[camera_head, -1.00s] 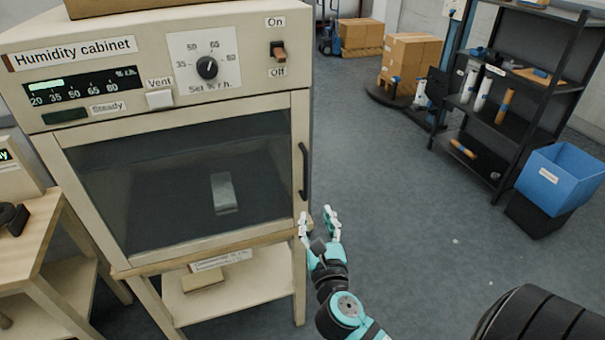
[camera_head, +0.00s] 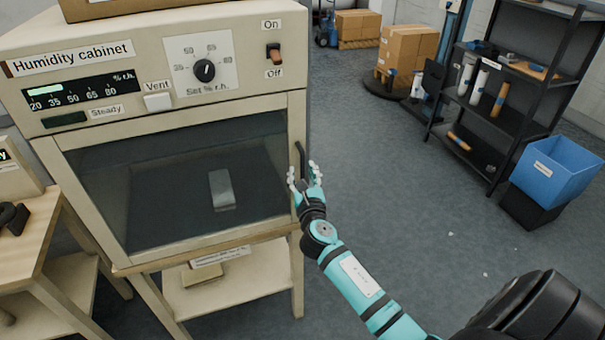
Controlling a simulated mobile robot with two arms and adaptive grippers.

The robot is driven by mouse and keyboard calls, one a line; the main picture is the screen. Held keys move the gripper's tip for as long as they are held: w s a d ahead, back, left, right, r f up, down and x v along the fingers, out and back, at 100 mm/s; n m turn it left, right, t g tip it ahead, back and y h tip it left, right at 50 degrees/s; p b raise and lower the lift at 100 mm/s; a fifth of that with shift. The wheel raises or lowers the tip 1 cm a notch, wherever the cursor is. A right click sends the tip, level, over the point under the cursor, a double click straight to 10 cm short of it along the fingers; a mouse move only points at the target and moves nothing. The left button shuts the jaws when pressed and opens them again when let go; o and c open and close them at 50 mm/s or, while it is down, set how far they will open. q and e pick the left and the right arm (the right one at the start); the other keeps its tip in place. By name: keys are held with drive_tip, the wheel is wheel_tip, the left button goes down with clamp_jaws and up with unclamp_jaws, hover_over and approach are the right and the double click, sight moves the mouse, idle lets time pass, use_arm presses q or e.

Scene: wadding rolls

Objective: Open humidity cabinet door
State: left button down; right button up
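The humidity cabinet (camera_head: 75,142) is cream, with its framed glass door (camera_head: 184,243) shut. A small grey block (camera_head: 222,190) shows behind the glass. The dark vertical door handle (camera_head: 299,158) is on the door's right side; its lower part is hidden by my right gripper (camera_head: 304,174). The gripper's pale fingertips are spread apart at the handle, one on each side of it as seen from here. I cannot tell whether they touch it. My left gripper is not in view.
A wooden side table (camera_head: 40,225) stands close on the left. The cabinet stands on a stand with a lower shelf (camera_head: 235,283). Open grey floor (camera_head: 420,230) lies to the right, with a blue bin (camera_head: 556,170) and black shelving (camera_head: 510,120) beyond.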

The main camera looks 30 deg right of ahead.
clamp_jaws()
idle(0.6)
